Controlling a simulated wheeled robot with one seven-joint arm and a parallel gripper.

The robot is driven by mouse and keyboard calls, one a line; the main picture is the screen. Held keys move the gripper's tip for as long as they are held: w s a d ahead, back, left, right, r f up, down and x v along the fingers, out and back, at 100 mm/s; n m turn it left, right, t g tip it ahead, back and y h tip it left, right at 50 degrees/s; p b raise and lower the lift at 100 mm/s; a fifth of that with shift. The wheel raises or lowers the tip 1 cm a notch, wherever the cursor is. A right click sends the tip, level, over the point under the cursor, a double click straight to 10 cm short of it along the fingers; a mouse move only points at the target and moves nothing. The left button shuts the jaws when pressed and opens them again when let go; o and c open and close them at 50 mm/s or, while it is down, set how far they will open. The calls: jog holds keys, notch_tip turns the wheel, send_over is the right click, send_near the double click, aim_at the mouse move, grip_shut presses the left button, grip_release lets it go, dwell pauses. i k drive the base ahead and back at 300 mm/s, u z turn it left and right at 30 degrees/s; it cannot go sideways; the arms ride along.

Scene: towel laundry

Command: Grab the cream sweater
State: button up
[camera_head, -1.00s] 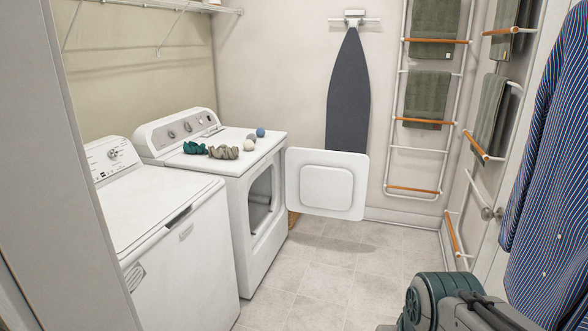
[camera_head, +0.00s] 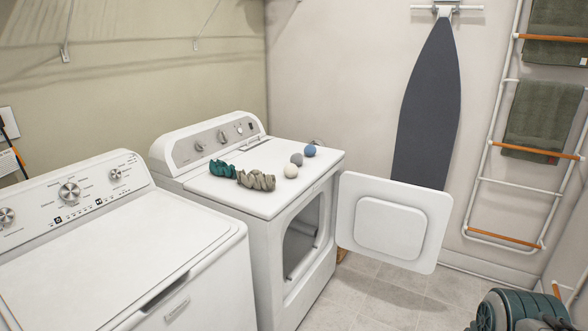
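I see no cream sweater in this view. The dryer (camera_head: 268,202) stands with its front door (camera_head: 392,222) swung open to the right.
A washer (camera_head: 110,260) with its lid shut stands at front left. A teal cloth item (camera_head: 221,168), an olive one (camera_head: 256,180) and several small balls (camera_head: 297,159) lie on the dryer. An ironing board (camera_head: 428,105) and towel rack (camera_head: 497,145) are behind.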

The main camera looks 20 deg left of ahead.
aim_at(255, 178)
jog(key=i, duration=2.8)
jog(key=u, duration=2.45)
jog(key=i, duration=0.5)
jog(key=u, duration=0.05)
